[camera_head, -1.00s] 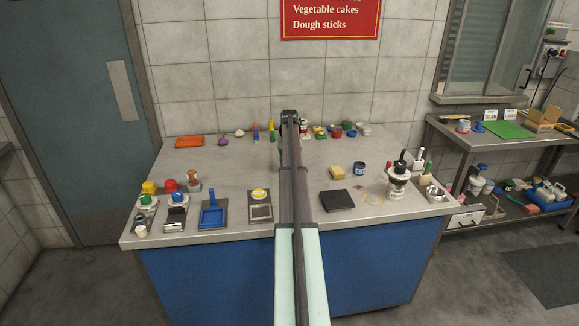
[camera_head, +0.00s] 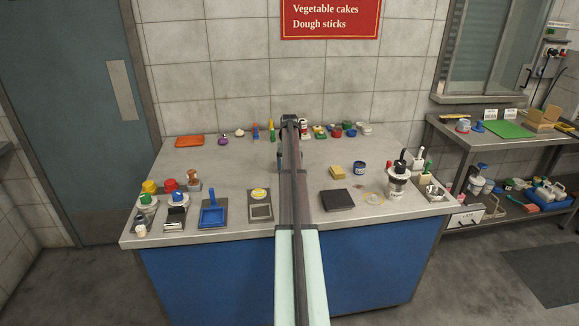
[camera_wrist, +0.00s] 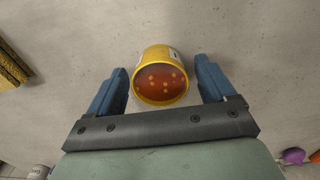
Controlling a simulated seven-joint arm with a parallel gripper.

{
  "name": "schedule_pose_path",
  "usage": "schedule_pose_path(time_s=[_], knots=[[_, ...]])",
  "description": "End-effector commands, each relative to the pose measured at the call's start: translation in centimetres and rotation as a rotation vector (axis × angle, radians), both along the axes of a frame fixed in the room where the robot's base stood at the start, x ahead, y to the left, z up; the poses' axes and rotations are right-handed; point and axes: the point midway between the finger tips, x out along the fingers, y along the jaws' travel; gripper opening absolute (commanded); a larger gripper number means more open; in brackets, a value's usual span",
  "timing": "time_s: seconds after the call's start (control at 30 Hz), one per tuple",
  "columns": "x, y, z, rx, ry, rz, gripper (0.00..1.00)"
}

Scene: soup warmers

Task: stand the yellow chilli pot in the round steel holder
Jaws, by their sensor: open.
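The yellow chilli pot (camera_wrist: 160,65) shows in the wrist view. It has a pale label on its side, and its open mouth shows orange-red contents with lighter round bits. My gripper (camera_wrist: 160,82) is open, with one blue finger on each side of the pot. Narrow gaps show between the fingers and the pot, so it is not held. In the head view my own arm hides the pot and most of the gripper. I cannot pick out the round steel holder for certain in either view.
A yellow sponge (camera_head: 337,172) and a blue tin (camera_head: 360,168) stand right of my arm. A black square pad (camera_head: 336,200) lies nearer the front. A blue tray (camera_head: 213,213) and other small items stand at the left. The back edge holds several small items.

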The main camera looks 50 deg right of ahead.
Motion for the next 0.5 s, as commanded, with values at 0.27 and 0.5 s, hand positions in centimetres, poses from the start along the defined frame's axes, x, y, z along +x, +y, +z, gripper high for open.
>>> schedule_pose_path(time_s=[0.27,0.5], knots=[[0.0,0.0,1.6,-0.001,-0.001,0.000,0.83],[0.1,0.0,5.9,-0.001,-0.001,0.000,0.83]])
